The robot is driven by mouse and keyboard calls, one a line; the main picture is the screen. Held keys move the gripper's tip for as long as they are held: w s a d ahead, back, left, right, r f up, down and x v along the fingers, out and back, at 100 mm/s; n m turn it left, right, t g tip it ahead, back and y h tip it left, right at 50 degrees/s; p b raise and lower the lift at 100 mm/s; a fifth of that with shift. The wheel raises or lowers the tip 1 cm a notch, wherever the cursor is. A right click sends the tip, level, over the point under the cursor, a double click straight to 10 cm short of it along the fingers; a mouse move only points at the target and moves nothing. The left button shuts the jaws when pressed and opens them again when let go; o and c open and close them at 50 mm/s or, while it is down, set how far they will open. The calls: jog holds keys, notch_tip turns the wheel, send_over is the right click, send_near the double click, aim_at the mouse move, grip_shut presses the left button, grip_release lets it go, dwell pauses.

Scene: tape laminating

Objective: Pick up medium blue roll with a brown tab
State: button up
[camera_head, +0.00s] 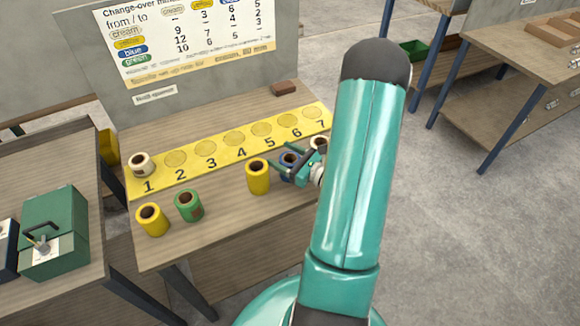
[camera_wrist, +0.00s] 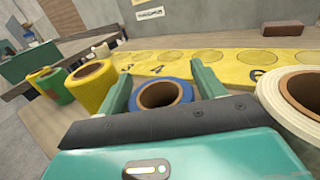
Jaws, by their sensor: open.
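The blue roll (camera_head: 288,160) stands upright on the wooden bench, just in front of the numbered yellow strip and partly hidden by my gripper. In the wrist view the blue roll (camera_wrist: 163,95) shows its brown core opening between my two fingers. My gripper (camera_head: 279,162) is open, with one green finger on each side of the roll. In the wrist view my gripper (camera_wrist: 163,84) shows a gap between the fingers and the roll. I cannot see a brown tab on the roll.
A cream roll (camera_wrist: 292,100) stands close to the right finger. A yellow roll (camera_head: 257,176) stands left of the blue one. A green roll (camera_head: 188,205) and another yellow roll (camera_head: 151,219) are farther left. Another cream roll (camera_head: 140,164) sits on spot 1 of the yellow strip (camera_head: 222,165).

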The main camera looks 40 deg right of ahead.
jog(key=shift+c, duration=0.5)
jog(key=c, duration=0.7)
jog(key=shift+r, duration=0.1)
